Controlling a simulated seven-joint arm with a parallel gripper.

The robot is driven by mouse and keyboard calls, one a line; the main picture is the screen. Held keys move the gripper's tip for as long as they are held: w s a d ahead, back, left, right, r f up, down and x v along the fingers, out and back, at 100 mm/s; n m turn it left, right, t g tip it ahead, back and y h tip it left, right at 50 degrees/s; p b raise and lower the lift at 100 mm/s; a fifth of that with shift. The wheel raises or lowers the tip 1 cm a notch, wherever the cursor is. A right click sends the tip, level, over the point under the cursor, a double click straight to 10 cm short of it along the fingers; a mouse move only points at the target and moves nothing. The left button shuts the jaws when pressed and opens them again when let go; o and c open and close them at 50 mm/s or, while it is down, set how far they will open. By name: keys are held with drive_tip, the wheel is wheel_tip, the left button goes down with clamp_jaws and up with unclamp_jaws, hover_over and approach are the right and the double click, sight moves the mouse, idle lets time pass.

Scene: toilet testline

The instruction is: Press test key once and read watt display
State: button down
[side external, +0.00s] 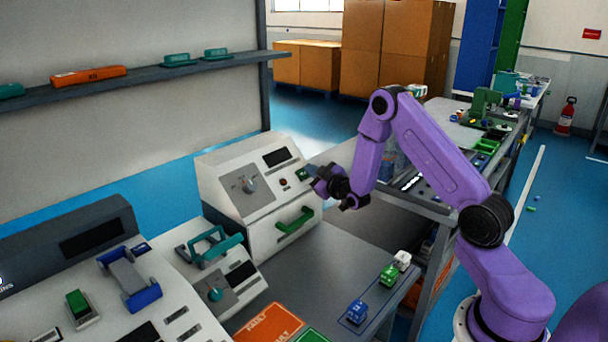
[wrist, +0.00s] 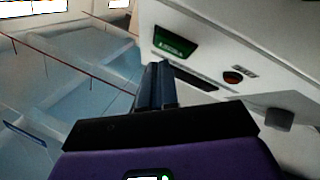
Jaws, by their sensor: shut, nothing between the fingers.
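A white tester box (side external: 222,190) with a sloped front stands at the back of the bench. Its front carries a dark, blank-looking display (side external: 277,157), a grey dial (side external: 248,184), a small red button (side external: 283,182) and a green labelled key (side external: 303,174) at the right edge. My gripper (side external: 317,182) is shut and empty, close beside the green key; I cannot tell whether it touches. In the wrist view, the closed fingers (wrist: 156,82) point toward the panel, just below the green key (wrist: 175,43). The red button (wrist: 232,77) is to their right. No watt figure is readable.
A green handle (side external: 295,220) sticks out below the panel. A smaller unit with a teal handle (side external: 213,247) stands in front. Blue, green and white blocks (side external: 388,274) line the bench's right side.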

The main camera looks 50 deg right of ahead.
drive_tip(key=shift+w+f, duration=0.5)
idle(0.8)
idle(0.4)
drive_tip(key=shift+s+r, duration=0.55)
drive_tip(key=shift+s+r, duration=1.8)
